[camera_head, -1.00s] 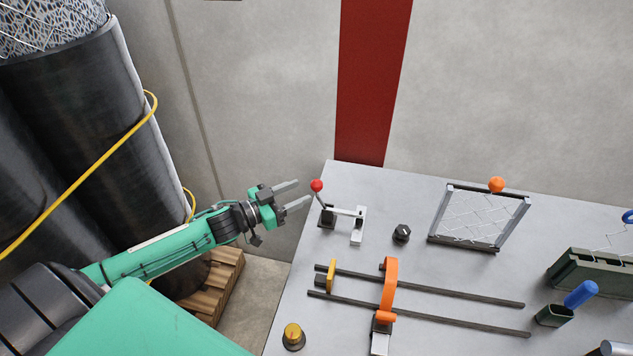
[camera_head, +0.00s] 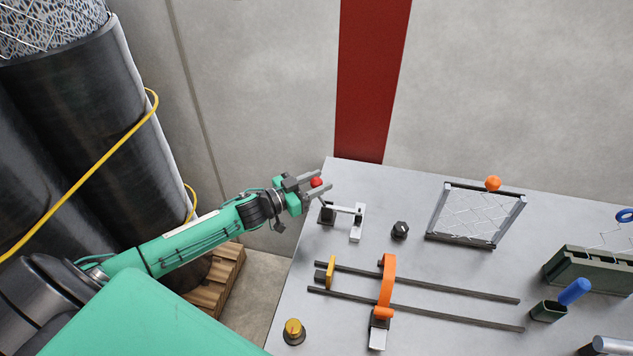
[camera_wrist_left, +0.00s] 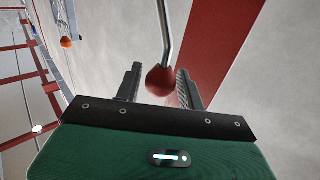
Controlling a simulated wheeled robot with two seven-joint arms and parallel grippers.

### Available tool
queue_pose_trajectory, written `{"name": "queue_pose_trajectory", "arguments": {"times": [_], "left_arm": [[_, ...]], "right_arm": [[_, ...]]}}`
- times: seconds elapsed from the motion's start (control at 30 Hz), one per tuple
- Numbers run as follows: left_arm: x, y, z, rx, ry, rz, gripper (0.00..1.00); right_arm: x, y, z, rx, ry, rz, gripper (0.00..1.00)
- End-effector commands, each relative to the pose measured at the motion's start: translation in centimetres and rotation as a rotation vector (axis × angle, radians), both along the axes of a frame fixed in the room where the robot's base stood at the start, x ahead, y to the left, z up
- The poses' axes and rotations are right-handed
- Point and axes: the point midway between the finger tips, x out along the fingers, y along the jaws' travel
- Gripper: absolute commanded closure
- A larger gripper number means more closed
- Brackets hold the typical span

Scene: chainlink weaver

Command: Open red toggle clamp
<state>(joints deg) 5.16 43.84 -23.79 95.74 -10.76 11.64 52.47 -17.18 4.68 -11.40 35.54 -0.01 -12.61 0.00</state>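The red toggle clamp (camera_head: 356,222) stands at the table's far left corner, with its lever raised and its red ball knob (camera_head: 316,182) at the top. My left gripper (camera_head: 322,181) is at the knob, with its two fingers on either side of it. In the left wrist view the red knob (camera_wrist_left: 160,80) sits between the open fingers (camera_wrist_left: 158,88), nearer the right one; a gap shows on the left side. The metal lever (camera_wrist_left: 166,30) runs up from the knob in that view. My right gripper is not in view.
A black knob (camera_head: 400,230) and a mesh frame with an orange ball (camera_head: 493,183) stand right of the clamp. Two dark rails (camera_head: 450,286) with an orange clamp handle (camera_head: 388,285) lie nearer. A yellow-topped knob (camera_head: 294,330) is at the near left. The wall is behind.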

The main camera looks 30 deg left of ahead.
Motion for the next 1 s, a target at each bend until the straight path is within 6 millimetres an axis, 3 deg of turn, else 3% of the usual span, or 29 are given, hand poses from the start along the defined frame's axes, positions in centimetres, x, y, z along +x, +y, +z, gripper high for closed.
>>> {"name": "queue_pose_trajectory", "arguments": {"times": [0.03,0.2,0.57,1.0], "left_arm": [[0.0,0.0,0.0,0.0,0.0,0.0,0.71],[0.0,0.0,0.0,0.0,0.0,0.0,1.0],[-0.1,0.4,-0.5,-0.047,-0.012,0.0,1.0],[-0.8,3.1,-2.6,-0.367,-0.095,0.002,1.0]], "right_arm": [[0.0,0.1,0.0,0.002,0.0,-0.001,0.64],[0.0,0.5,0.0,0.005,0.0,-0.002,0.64],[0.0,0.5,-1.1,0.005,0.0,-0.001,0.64],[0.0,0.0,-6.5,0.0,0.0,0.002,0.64]]}}
